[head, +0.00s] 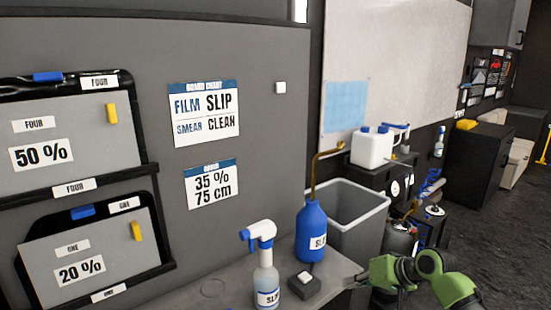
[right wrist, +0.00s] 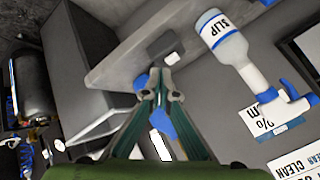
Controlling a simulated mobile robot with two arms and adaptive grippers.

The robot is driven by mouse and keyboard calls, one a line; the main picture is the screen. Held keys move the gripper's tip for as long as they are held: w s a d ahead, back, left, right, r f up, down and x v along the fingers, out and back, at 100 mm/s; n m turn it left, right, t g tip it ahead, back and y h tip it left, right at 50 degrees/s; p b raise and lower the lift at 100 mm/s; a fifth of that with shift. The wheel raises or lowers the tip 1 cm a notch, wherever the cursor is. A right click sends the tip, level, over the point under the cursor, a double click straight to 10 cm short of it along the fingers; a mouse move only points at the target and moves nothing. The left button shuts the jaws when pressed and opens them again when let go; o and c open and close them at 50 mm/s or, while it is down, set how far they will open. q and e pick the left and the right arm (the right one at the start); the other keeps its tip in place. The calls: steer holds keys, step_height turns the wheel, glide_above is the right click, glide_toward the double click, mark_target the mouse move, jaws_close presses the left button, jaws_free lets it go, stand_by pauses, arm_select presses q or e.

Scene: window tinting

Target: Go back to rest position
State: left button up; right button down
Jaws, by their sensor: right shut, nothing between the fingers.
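My right gripper (head: 370,281) is at the lower right of the head view, beside the right end of the grey shelf (head: 228,291). In the right wrist view its fingertips (right wrist: 161,82) are together with nothing held between them. A white spray bottle (head: 266,284) labelled SLIP and a blue bottle (head: 312,232) with a bent brass spout stand upright on the shelf, apart from the gripper. The spray bottle also shows in the right wrist view (right wrist: 228,45); the blue bottle is partly hidden behind the fingers there. My left gripper is not in view.
A small dark block (head: 303,287) with a white top sits by the bottles. A grey bin (head: 362,226) stands behind them. A white jug (head: 371,150) sits on a dark cabinet. Two framed panels (head: 75,138) hang at left. Open floor (head: 500,240) lies at right.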

steer(key=s+d+f+m+g+h, duration=0.15)
steer(key=s+f, duration=0.35)
steer(key=f, duration=0.7)
steer(key=s+d+f+h, duration=0.1)
steer(key=s+d+f, duration=0.3)
steer(key=f, duration=0.8)
steer(key=s+d+f+g+h, duration=0.15)
steer(key=s+f, duration=0.45)
steer(key=f, duration=0.6)
steer(key=s+a+f+n+g, duration=0.1)
steer(key=s+f, duration=0.5)
steer(key=s, duration=0.9)
steer(key=s+a+f+n+g+h, duration=0.1)
steer(key=s+f, duration=0.6)
steer(key=s, duration=0.7)
steer(key=s+a+f+n+h, duration=0.1)
steer(key=s+f, duration=0.6)
steer(key=s, duration=0.8)
steer(key=shift+s+a+n+g, duration=0.4)
steer(key=shift+a+n, duration=0.15)
steer(key=shift+a, duration=0.1)
